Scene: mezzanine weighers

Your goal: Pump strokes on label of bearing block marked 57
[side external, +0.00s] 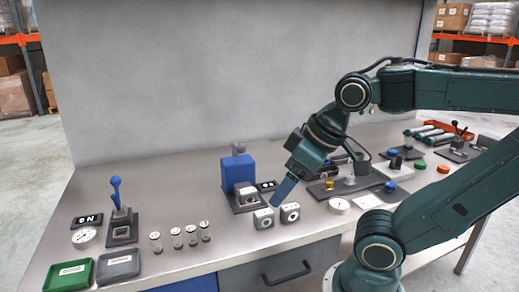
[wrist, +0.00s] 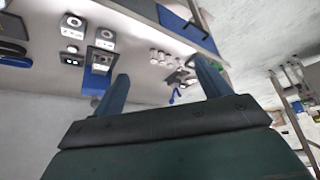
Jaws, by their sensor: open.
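Two grey bearing blocks, a left one (side external: 263,218) and a right one (side external: 290,212), stand on the bench front. A third grey block (side external: 246,195) sits on the dark plate in front of a blue press-like unit (side external: 238,170). My gripper (side external: 277,204) is open, tilted down above and behind the two front blocks. In the wrist view its fingers (wrist: 160,70) are apart with nothing between.
Left are a blue lever (side external: 116,193), small vials (side external: 177,238), a round gauge (side external: 84,237), and green (side external: 70,274) and grey (side external: 118,263) trays. Right are another gauge (side external: 339,205), a yellow-knobbed plate (side external: 332,187) and coloured buttons (side external: 420,164).

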